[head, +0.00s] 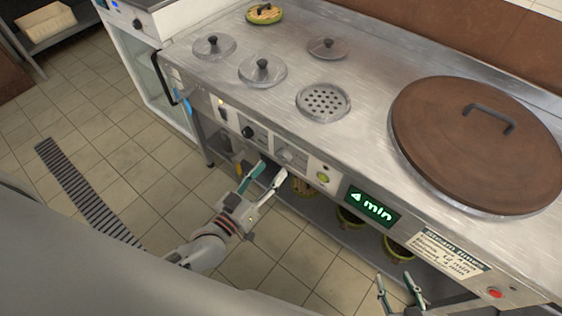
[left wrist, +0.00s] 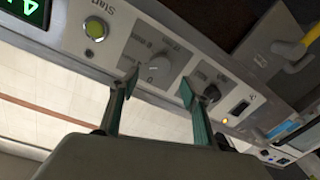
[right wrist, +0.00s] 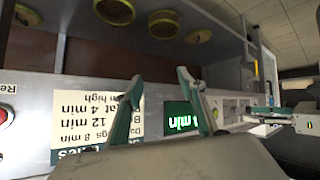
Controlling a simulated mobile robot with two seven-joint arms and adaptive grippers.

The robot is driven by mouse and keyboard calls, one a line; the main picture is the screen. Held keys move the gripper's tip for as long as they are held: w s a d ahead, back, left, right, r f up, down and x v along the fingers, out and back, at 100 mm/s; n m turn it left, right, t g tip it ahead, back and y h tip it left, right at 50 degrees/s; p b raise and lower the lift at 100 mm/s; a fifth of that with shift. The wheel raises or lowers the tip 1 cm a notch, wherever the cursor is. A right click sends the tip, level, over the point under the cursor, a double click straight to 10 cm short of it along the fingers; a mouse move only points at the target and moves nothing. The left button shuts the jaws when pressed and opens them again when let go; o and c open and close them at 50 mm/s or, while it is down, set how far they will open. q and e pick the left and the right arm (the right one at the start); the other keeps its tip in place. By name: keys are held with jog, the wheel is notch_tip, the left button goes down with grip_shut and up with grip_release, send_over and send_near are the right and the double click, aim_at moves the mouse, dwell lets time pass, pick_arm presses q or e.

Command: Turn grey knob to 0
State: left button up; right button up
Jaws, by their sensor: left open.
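The grey knob (head: 286,154) is on the front panel of the steel counter, between a black knob (head: 248,132) and a green button (head: 323,178). The left wrist view shows the grey knob (left wrist: 159,67) with printed marks around it, a 0 among them; its exact setting is unclear. My left gripper (head: 272,168) is open in front of the panel, just below the grey knob. In the left wrist view its fingertips (left wrist: 159,82) stand to either side of the knob, with no clear contact. My right gripper (head: 394,280) is open and empty, low at the right.
A lit display (head: 371,206) reads 4 min. A steam-times notice (head: 450,254) and a red button (head: 495,293) are further right. A large brown lid (head: 470,140) and several smaller lids are on the counter. A shelf below holds several pots (head: 350,215).

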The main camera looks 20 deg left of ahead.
aim_at(281, 158)
pick_arm(q)
jog(key=shift+x, duration=2.6)
jog(key=c, duration=1.1)
